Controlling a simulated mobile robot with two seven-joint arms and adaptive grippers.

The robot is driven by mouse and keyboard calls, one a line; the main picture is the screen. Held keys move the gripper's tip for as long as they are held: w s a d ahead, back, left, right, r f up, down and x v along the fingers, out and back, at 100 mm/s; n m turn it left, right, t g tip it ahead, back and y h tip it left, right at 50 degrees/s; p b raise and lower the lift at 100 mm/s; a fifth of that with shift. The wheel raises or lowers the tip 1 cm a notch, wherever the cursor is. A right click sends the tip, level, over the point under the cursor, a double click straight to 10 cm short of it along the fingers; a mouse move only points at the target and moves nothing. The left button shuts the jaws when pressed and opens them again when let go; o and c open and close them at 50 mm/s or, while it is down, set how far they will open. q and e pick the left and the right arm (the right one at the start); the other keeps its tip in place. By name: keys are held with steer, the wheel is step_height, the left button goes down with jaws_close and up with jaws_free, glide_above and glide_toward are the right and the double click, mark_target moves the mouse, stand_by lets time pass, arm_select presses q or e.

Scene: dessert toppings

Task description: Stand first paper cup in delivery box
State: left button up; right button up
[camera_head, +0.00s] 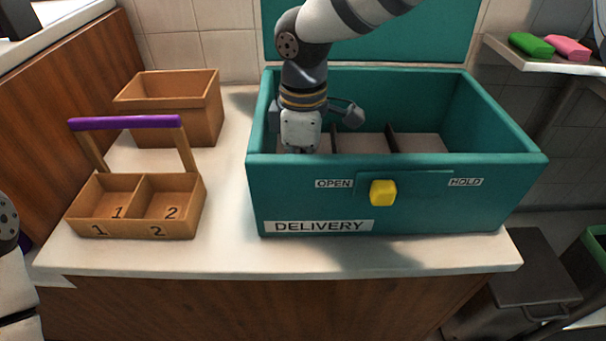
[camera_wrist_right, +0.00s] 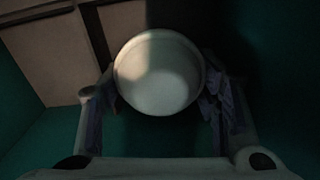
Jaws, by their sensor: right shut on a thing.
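The teal delivery box (camera_head: 440,212) stands open on the counter, with thin dividers across its floor. My right gripper (camera_head: 300,148) reaches down into the left part of the box in the head view; the front wall hides its fingertips. In the right wrist view, a pale round paper cup (camera_wrist_right: 158,75) sits between the two fingers of my right gripper (camera_wrist_right: 160,88), which is shut on it. The cup is seen along its axis, inside the box. Whether it touches the floor cannot be told. My left gripper is not in view.
A two-part wooden carrier (camera_head: 140,226) with a purple handle (camera_head: 125,122) stands left of the box, empty. A wooden bin (camera_head: 186,112) is behind it. A yellow knob (camera_head: 383,192) sticks out of the box front. The raised teal lid (camera_head: 420,35) is behind.

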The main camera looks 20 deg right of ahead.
steer(key=shift+f, duration=0.7)
steer(key=shift+r, duration=0.1)
steer(key=o, duration=1.1)
step_height(320, 180, up, 12)
steer(key=shift+p, duration=0.3)
